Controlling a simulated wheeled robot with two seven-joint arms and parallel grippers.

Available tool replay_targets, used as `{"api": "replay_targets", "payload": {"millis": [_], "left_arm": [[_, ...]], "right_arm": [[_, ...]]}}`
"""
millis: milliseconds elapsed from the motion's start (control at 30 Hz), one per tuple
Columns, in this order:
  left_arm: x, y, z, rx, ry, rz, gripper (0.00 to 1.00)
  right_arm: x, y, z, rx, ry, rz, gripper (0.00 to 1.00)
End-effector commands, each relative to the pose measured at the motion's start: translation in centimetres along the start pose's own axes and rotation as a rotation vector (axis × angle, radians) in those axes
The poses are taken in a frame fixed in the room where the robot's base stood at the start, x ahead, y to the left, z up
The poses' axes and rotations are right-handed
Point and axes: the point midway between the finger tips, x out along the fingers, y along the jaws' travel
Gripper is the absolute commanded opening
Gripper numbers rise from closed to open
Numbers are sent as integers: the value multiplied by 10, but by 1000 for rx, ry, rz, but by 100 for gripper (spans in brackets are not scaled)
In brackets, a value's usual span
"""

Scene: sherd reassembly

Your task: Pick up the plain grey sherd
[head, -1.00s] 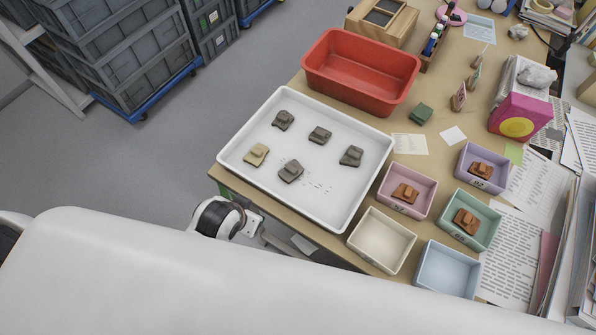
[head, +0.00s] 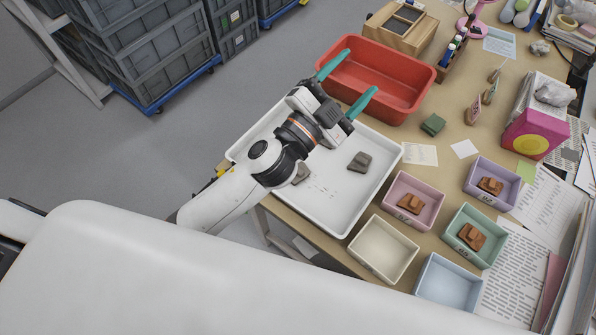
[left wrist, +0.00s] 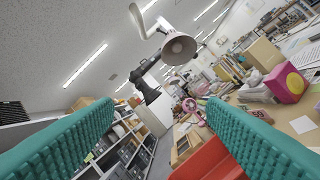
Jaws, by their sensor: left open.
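The white tray (head: 345,222) lies on the table's left part. A grey sherd (head: 360,162) lies in its right half, and another grey sherd (head: 301,174) is partly covered by my left arm. The other sherds are hidden behind that arm, and I cannot tell which is the plain grey one. My left gripper (head: 349,75) is open, its teal fingers wide apart over the tray's back edge and the red bin. In the left wrist view the gripper (left wrist: 160,108) is empty and faces the room, with no sherd in sight. My right gripper is not in view.
The red bin (head: 418,98) stands behind the tray. Right of it are a pink box (head: 412,221), a purple box (head: 472,190) and a green box (head: 455,243), each with a brown sherd. A cream box (head: 383,250) and a blue box (head: 449,279) are empty.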

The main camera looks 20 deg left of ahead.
Motion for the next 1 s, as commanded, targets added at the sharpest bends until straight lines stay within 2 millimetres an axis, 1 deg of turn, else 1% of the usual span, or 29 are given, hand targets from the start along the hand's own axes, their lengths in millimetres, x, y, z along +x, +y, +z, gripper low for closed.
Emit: {"api": "replay_targets", "payload": {"millis": [33,67,100,167,200,267,300,333,367,400,433,467,500,567,600,667,700,800,900,967,1000], "left_arm": [[10,-7,32,91,-163,-42,66],[13,-15,49,142,-255,-74,66],[13,-27,69,212,-376,-123,66],[8,-49,93,323,-546,-215,66],[1,-66,103,398,-651,-287,66],[-12,-91,110,516,-794,-410,66],[-22,-108,108,597,-878,-504,66],[-30,-119,103,660,-935,-579,66],[-39,-130,95,723,-985,-660,66],[-50,-141,80,808,-1041,-773,66],[-57,-148,66,871,-1073,-863,66],[-65,-152,50,937,-1100,-956,66],[-74,-154,25,1021,-1119,-1087,66],[-85,-149,-14,1142,-1119,-1283,66],[-91,-141,-39,1215,-1100,-1411,66],[-97,-123,-74,1309,-1050,-1587,66],[-100,-110,-94,1360,-1007,-1690,66],[-105,-78,-129,1450,-898,-1889,66],[-108,-57,-146,1494,-822,-1999,66],[-110,-52,-153,1503,-799,-2031,66],[-111,-53,-156,1504,-793,-2041,66]], "right_arm": [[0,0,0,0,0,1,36],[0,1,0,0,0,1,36],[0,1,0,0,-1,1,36],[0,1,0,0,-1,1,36],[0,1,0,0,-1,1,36],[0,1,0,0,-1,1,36],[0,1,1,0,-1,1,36],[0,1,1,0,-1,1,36],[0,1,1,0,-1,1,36],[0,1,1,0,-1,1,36],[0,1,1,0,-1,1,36],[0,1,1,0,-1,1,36],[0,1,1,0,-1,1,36],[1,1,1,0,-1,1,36],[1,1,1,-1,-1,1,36],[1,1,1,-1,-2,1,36],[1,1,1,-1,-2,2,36],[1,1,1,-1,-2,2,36],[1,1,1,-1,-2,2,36],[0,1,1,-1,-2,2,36],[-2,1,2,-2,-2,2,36]]}}
